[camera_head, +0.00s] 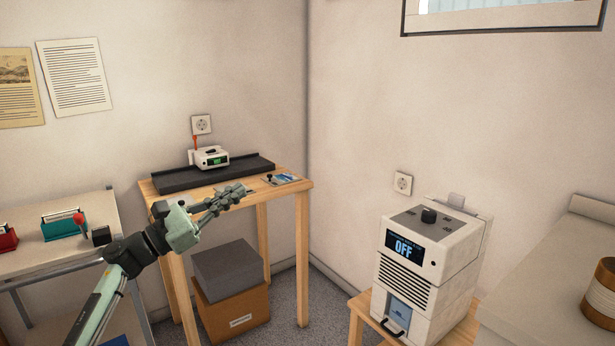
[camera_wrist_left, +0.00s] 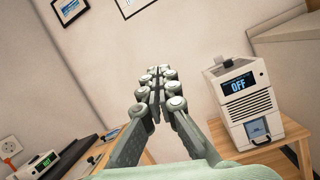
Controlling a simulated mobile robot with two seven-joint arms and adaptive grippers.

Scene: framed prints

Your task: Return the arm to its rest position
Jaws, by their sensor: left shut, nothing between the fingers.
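My left arm (camera_head: 110,285) comes in from the lower left in the head view. My left gripper (camera_head: 246,190) is stretched out in front of the wooden table (camera_head: 304,250), its fingertips pointing right. In the left wrist view the left gripper (camera_wrist_left: 158,72) has its fingers together, shut and empty, with the wall behind them. It holds nothing. My right gripper is in neither view.
A small white device (camera_head: 211,158) with a green display stands on a dark tray (camera_head: 176,182) on the wooden table. A grey box (camera_head: 228,270) is beneath. A white machine (camera_head: 440,255) reading OFF stands on a stool at the right.

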